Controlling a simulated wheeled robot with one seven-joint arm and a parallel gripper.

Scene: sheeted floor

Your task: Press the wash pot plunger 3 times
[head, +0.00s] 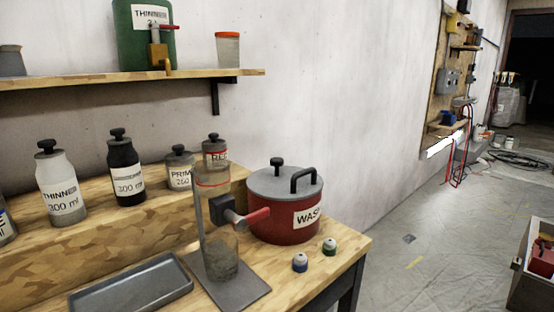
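The wash pot (270,222) is a red round pot with a "WASH" label, partly cut off at its right side by the curve. It stands upright on the wooden bench near the right end. Its grey lid (262,184) carries a dark knobbed plunger (277,163) standing up at the back and a black arched handle (306,178) at the right. The knob sits a little above the lid on a short stem. My gripper is not in view.
A clear cylinder (221,250) with a red-handled tap (252,217) stands on a grey plate just left of the pot. Two small capped pots (300,262) sit in front. Labelled bottles (126,175) stand left, below a shelf (100,80). A grey tray (130,284) lies front left.

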